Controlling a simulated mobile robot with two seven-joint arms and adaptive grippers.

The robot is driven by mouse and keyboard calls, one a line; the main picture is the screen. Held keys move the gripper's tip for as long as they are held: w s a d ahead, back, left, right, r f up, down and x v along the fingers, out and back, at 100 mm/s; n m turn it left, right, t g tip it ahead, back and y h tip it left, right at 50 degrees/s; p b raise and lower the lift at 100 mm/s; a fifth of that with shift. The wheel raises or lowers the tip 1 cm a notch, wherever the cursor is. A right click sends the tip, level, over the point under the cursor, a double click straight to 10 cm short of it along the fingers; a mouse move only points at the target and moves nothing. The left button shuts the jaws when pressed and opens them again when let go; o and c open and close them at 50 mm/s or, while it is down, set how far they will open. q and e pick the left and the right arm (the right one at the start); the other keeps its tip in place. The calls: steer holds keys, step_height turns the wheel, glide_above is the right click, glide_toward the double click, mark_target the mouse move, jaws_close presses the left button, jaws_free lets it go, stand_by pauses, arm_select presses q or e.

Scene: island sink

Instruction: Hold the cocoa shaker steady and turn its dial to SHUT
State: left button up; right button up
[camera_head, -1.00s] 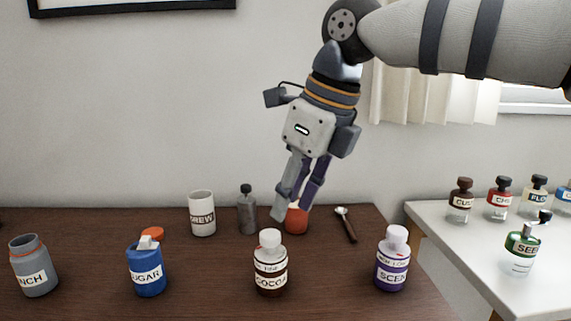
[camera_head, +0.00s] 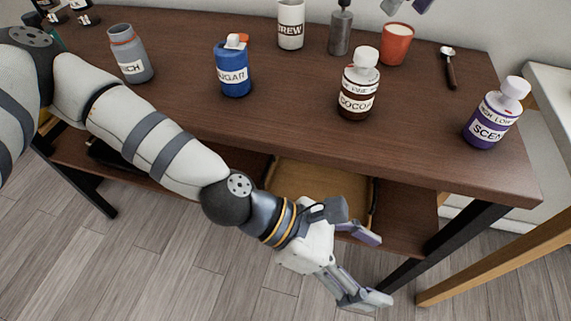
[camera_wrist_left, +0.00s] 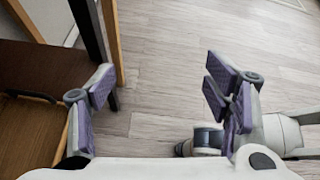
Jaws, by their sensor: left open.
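The cocoa shaker (camera_head: 358,101) stands upright on the dark wooden table near its front edge. It is a brown jar with a white COCOA label, a white lettered band above it and a white knobbed top (camera_head: 364,61). The band lettering is too small to read, so the dial setting cannot be told. My left gripper (camera_head: 366,268) is open and empty, low in front of the table and below its top. The left wrist view shows its spread fingers (camera_wrist_left: 162,92) over bare floor. Only the fingertips of my right gripper (camera_head: 407,5) show at the top edge, apart, above the orange cup.
A purple SCENT shaker (camera_head: 492,117) stands right of the cocoa, and a blue SUGAR jar (camera_head: 233,75) left. Behind are a BREW cup (camera_head: 291,27), a grey bottle (camera_head: 340,34), an orange cup (camera_head: 396,47) and a spoon (camera_head: 449,70). The table's front edge and lower shelf lie near my left arm.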

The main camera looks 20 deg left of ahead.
mark_target(359, 87)
arm_select(q)
steer(key=w+r+n+t+h, duration=0.2)
steer(key=w+r+n, duration=0.1)
steer(key=w+r, duration=0.5)
steer(key=w+a+r+n+t, duration=0.1)
steer(key=w+a+r+t, duration=0.1)
steer(key=w+a+r+n+t+y, duration=0.1)
steer(key=w+a+r+t, duration=0.1)
steer(key=a, duration=0.1)
steer(key=w+a+r+n+t+y, duration=0.1)
steer(key=w+a+r, duration=0.2)
steer(key=shift+r+t, duration=0.1)
steer(key=shift+t, duration=0.3)
steer(key=a+y, duration=0.1)
steer(key=a, duration=0.1)
steer(key=w+a+n+t+y, duration=0.1)
steer(key=a, duration=0.1)
steer(key=a+r+t+y, duration=0.1)
steer(key=shift+w+a, duration=0.4)
steer(key=x, duration=1.2)
steer(key=shift+a, duration=0.1)
steer(key=c, duration=1.3)
steer(key=shift+c, duration=0.2)
